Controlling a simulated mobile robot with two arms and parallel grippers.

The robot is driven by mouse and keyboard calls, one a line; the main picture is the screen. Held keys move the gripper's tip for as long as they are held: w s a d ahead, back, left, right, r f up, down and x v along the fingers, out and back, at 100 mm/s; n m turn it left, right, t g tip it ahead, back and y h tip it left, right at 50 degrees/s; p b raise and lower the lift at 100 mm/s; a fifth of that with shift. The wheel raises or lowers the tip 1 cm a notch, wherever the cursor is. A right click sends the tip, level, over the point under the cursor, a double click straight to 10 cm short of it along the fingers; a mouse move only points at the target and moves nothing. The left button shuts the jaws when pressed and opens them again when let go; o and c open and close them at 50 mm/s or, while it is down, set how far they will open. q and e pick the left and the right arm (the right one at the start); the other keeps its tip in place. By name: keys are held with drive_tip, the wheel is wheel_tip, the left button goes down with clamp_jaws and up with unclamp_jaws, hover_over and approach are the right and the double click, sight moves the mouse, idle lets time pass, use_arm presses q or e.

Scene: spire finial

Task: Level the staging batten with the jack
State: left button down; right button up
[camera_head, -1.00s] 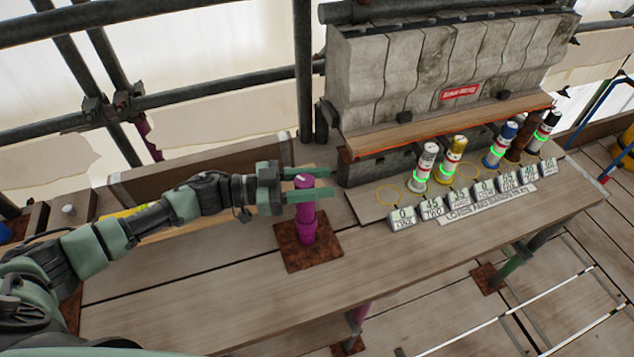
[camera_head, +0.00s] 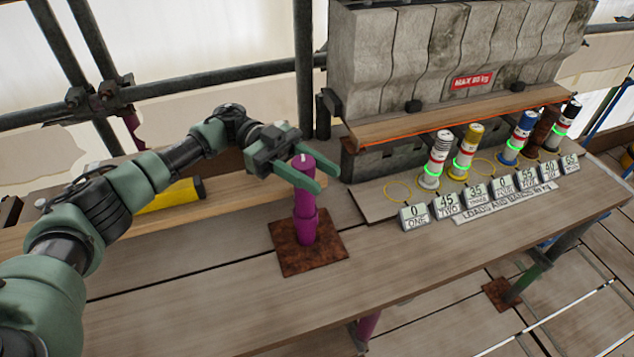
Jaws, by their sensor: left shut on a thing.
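The jack is a magenta post (camera_head: 306,215) standing upright on a rusty square base plate (camera_head: 322,262) on the planks. My left gripper (camera_head: 308,174) is at the top of the jack, with its two green fingers on either side of the jack's head, shut on it. The batten appears to be the wooden board (camera_head: 440,116) with an orange lower edge under the grey stone block (camera_head: 450,45); its right end sits higher in the picture than its left. My right gripper is not in view.
Several coloured canisters with green glowing rings, such as a yellow one (camera_head: 466,152), stand right of the jack behind number blocks (camera_head: 414,217). A yellow level-like tool (camera_head: 170,195) lies behind my left arm. Front planks (camera_head: 200,315) are clear.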

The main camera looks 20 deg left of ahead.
use_arm(q)
drive_tip(key=shift+s+f+m+g+y+b, duration=0.1)
drive_tip(key=shift+m+g+y+b, duration=0.25)
drive_tip(key=shift+g, duration=0.25)
drive_tip(key=c, duration=0.9)
unclamp_jaws()
drive_tip(key=b+v, duration=0.3)
drive_tip(key=v, duration=0.4)
drive_tip(key=shift+a, duration=0.3)
